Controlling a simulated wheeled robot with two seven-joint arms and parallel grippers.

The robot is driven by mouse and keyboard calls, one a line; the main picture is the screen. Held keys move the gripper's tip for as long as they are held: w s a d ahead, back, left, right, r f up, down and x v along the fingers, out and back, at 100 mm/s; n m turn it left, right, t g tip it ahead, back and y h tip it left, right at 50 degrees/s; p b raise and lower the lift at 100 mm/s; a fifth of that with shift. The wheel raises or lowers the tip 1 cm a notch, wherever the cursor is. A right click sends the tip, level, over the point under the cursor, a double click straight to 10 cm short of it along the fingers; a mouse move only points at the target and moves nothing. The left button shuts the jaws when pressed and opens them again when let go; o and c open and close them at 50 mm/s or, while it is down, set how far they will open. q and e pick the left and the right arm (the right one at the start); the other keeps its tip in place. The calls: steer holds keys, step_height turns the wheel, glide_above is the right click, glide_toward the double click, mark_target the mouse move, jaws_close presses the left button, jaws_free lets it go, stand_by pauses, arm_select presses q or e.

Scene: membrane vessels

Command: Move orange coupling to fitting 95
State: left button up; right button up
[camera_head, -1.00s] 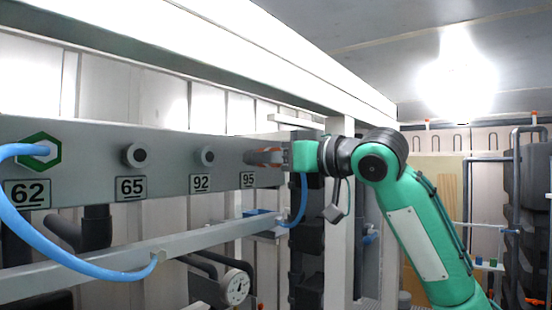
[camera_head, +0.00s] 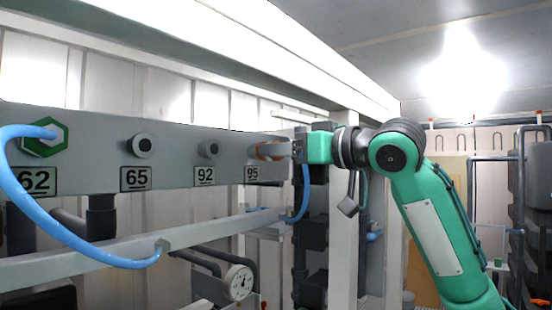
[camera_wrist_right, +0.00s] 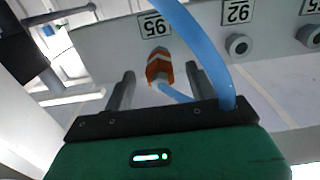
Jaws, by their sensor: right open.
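The orange coupling (camera_head: 271,151) sits on the grey panel above the 95 label (camera_head: 252,174), at fitting 95, which it hides. In the right wrist view the orange coupling (camera_wrist_right: 159,68), with white marks, is seated against the panel next to the upside-down 95 label (camera_wrist_right: 154,26). A blue hose (camera_wrist_right: 178,94) leaves its near end. My right gripper (camera_head: 291,149) is just right of the coupling. In its wrist view the right gripper's fingers (camera_wrist_right: 160,80) are spread, with a gap on both sides of the coupling. My left gripper is not in view.
Bare fittings 65 (camera_head: 141,146) and 92 (camera_head: 208,149) stand left on the panel. A green hexagonal coupling (camera_head: 46,138) with a blue hose is at 62. A grey rail (camera_head: 200,232) and a gauge (camera_head: 239,283) lie below. The hose crosses close to the wrist camera.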

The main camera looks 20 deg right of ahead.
steer(key=b+v, duration=0.5)
steer(key=v, duration=0.6)
steer(key=shift+s+d+f, duration=0.1)
steer(key=shift+s+d, duration=0.05)
